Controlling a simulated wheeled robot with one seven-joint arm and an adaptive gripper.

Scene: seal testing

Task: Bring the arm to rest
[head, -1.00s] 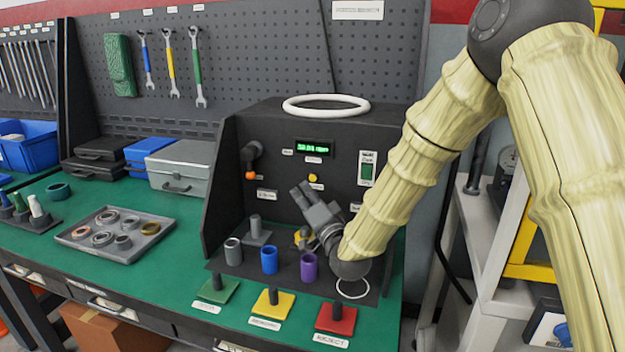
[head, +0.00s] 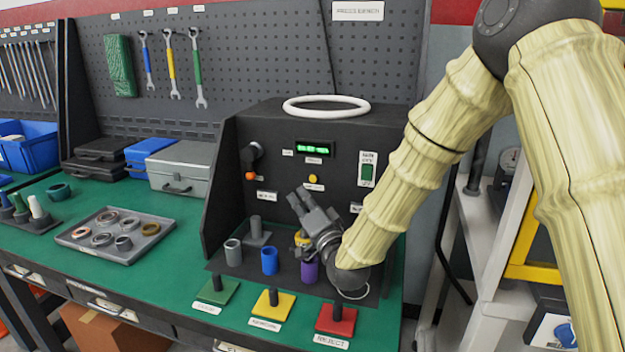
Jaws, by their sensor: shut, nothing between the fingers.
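My gripper (head: 305,197) is shut and empty. It points up and to the left in front of the dark test machine (head: 310,160), above the row of cylinders. My arm reaches it from the right side. The purple cylinder (head: 309,271) is partly hidden behind my wrist. The blue cylinder (head: 269,261) and the grey cylinder (head: 233,252) stand upright to its left on the machine's dark base plate.
Green (head: 217,292), yellow (head: 272,305) and red (head: 336,320) plates with dark posts stand at the front edge. A grey tray of rings (head: 115,236) lies at left. A white ring (head: 326,106) rests on the machine's top. A shelf frame (head: 515,240) stands right.

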